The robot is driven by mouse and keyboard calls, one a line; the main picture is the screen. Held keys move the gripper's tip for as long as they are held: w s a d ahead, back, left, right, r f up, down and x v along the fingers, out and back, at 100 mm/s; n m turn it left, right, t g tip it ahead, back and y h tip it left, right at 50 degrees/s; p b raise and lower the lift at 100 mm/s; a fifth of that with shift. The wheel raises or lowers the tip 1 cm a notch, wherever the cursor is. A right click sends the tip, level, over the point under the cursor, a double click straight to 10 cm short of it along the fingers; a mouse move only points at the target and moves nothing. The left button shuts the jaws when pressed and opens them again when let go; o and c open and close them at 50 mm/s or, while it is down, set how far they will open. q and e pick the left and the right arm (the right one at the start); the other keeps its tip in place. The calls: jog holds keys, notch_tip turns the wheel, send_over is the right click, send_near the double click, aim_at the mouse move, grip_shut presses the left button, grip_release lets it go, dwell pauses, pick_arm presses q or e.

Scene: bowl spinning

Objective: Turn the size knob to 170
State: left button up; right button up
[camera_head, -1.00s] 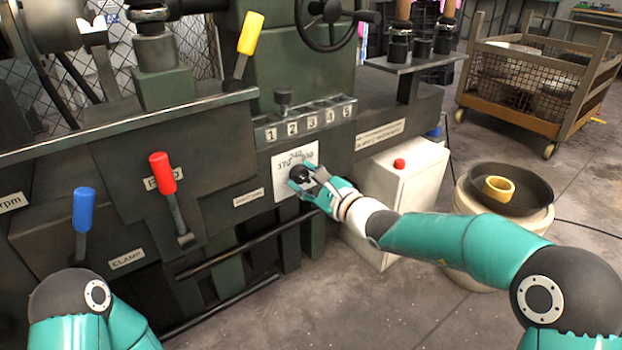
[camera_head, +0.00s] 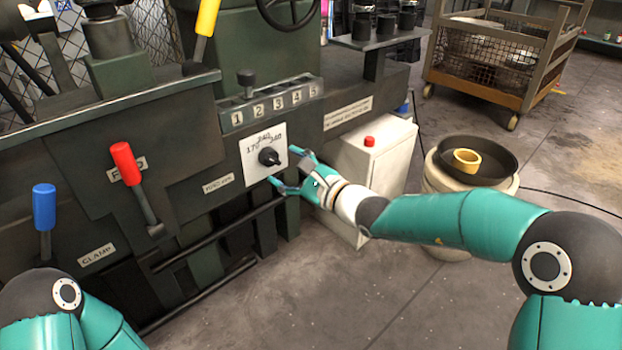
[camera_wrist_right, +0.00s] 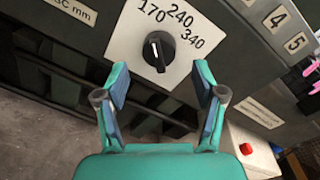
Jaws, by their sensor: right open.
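The size knob (camera_head: 269,157) is a black round dial on a white plate (camera_head: 252,158) marked 170, 240 and 340. In the right wrist view the knob (camera_wrist_right: 158,51) carries a white mark that points up and slightly left, toward the 170. My right gripper (camera_head: 289,167) is open and empty, just in front of the plate and apart from the knob. In the right wrist view its two fingers (camera_wrist_right: 160,80) stand to either side, below the knob. Only part of my left arm shows at the bottom left; its gripper is out of view.
A red-handled lever (camera_head: 126,163) and a blue one (camera_head: 44,206) stand left of the plate. A white box with a red button (camera_head: 369,141) is behind my right arm. A dark pan (camera_head: 498,155) holding a yellow ring sits on a round stand at right.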

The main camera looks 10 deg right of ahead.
jog(key=v, duration=0.8)
